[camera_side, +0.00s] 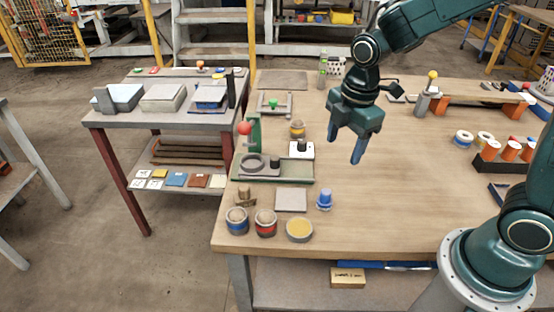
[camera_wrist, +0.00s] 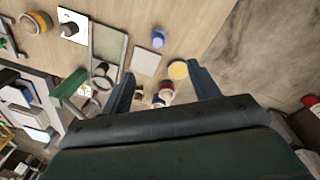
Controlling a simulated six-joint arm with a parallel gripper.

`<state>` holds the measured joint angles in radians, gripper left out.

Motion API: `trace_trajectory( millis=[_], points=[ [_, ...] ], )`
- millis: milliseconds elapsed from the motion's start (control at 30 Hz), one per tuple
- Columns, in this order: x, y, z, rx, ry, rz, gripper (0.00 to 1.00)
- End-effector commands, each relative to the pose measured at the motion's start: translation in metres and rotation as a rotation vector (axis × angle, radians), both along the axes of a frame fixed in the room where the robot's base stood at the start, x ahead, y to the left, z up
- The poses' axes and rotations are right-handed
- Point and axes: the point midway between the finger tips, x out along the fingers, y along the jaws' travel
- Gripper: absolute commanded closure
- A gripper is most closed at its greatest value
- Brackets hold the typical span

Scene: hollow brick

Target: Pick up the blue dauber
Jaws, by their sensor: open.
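The blue dauber (camera_side: 324,199) stands upright on the wooden table near its front edge, to the right of a pale square pad (camera_side: 291,200). In the wrist view the dauber (camera_wrist: 158,37) shows near the top middle, beyond my fingertips. My gripper (camera_side: 345,146) hangs above the table, up and to the right of the dauber in the side view. Its two blue fingers are apart, with nothing held. In the wrist view my gripper (camera_wrist: 160,72) frames part of the pad and the yellow-topped tin (camera_wrist: 178,69), far below.
Two banded pots, one blue (camera_side: 237,221) and one red (camera_side: 265,223), stand beside the yellow-topped tin (camera_side: 299,230) along the front edge. A green tray (camera_side: 301,170) lies behind the pad. The table to the right of the dauber is clear.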

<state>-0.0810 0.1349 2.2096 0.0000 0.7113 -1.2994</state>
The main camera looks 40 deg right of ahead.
Motion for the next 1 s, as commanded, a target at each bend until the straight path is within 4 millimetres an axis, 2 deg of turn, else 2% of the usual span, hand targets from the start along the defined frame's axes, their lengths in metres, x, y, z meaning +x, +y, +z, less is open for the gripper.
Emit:
trace_trajectory(
  millis=[100, 333, 733, 1000],
  points=[
    [0.01, 0.004, -0.022, -0.011, 0.041, 0.123, 0.39],
    [0.02, 0.008, -0.047, -0.019, 0.08, 0.273, 0.39],
    [0.021, 0.008, -0.056, -0.02, 0.085, 0.298, 0.39],
    [0.02, 0.008, -0.086, -0.019, 0.088, 0.296, 0.39]
  ],
)
